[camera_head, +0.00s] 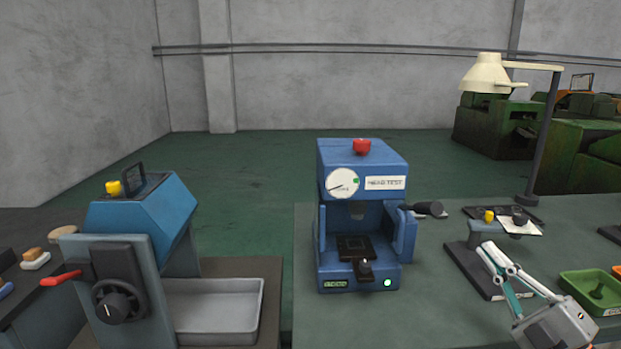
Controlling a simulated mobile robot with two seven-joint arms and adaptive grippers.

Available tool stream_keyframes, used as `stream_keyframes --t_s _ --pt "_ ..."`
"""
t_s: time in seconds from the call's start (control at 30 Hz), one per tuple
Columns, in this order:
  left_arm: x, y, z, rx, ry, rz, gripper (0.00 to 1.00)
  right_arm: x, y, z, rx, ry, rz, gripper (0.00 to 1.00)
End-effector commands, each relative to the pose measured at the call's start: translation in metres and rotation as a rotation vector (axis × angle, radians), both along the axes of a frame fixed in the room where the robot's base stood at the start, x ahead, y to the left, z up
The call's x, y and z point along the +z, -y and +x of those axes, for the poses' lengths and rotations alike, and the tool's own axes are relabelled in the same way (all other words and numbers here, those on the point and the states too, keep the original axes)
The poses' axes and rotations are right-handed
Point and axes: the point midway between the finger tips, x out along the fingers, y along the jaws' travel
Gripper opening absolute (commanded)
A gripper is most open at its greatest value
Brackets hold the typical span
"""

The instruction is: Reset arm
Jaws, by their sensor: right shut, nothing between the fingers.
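My right gripper (487,250) is at the lower right, a grey body with pale and teal finger links pointing up and left. It is shut and empty, above the grey bench top (440,316), in front of a small dark stand (461,258) that it partly covers. My left gripper is not in view.
A blue head tester (362,160) with a dial and red knob stands left of the right gripper. Green tray (592,309) lies to its right. A lamp (489,77) rises behind. A blue machine (146,222) and a grey tray (212,311) stand left.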

Motion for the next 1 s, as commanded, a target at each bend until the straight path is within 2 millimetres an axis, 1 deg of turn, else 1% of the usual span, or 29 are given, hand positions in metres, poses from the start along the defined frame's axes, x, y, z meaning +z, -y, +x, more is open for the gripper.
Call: stream_keyframes --t_s 0.03,0.07,0.17,0.27,0.3,0.37,0.4,0.47,0.5,0.57,0.6,0.7,0.8,1.0 --pt "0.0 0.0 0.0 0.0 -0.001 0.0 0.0 -0.009 0.008 -0.001 -0.061 -0.023 0.056 0.0" --pt "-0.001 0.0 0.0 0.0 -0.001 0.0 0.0 -0.014 0.014 -0.002 -0.1 -0.038 0.086 0.0" --pt "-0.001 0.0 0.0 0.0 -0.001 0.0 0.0 -0.039 0.035 -0.005 -0.234 -0.112 0.181 0.0" --pt "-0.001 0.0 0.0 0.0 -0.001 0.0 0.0 -0.073 0.054 -0.012 -0.367 -0.216 0.261 0.0" --pt "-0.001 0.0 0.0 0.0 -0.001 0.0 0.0 -0.09 0.061 -0.017 -0.42 -0.266 0.285 0.0" --pt "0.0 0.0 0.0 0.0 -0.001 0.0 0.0 -0.116 0.07 -0.026 -0.495 -0.349 0.321 0.0" --pt "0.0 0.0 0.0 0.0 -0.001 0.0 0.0 -0.135 0.074 -0.034 -0.545 -0.41 0.337 0.0" --pt "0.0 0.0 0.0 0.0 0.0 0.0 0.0 -0.165 0.079 -0.048 -0.615 -0.508 0.358 0.0" --pt "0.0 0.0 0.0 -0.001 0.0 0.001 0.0 -0.185 0.081 -0.059 -0.657 -0.578 0.365 0.0" --pt "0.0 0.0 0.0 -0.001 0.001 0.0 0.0 -0.214 0.081 -0.077 -0.716 -0.686 0.37 0.0" --pt "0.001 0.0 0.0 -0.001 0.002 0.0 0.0 -0.231 0.08 -0.09 -0.749 -0.752 0.368 0.0" --pt "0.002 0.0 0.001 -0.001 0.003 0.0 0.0 -0.266 0.075 -0.118 -0.807 -0.896 0.353 0.0" --pt "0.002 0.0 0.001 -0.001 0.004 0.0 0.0 -0.29 0.07 -0.142 -0.844 -1.006 0.33 0.0" --pt "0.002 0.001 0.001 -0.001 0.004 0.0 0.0 -0.322 0.058 -0.183 -0.883 -1.181 0.282 0.0"
